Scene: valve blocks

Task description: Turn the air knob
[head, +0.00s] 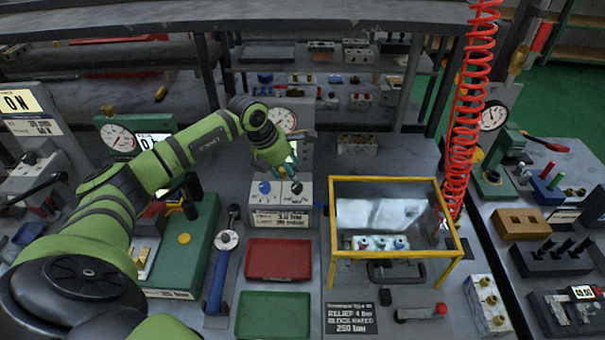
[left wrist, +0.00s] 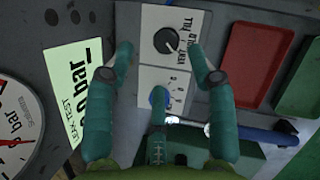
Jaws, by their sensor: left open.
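A light-grey control box (head: 281,218) stands on the bench at centre. Its top carries a blue knob (head: 264,187) and a black knob (head: 297,188). In the left wrist view the black knob (left wrist: 168,40) has FILL, HOLD and a third, partly readable word around it. The blue knob (left wrist: 158,95) sits by a number scale. I cannot read which is marked air. My left gripper (head: 282,176) is open and empty above the box. In the wrist view its fingers (left wrist: 160,76) stand apart on either side of the panel, with the blue knob between them. My right gripper is out of view.
A red tray (head: 279,259) and a green tray (head: 272,315) lie in front of the box. A yellow-framed clear guard (head: 393,180) stands at right. A round gauge (head: 283,120) and a screen stand behind the gripper. A blue-handled tool (head: 219,280) lies at left.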

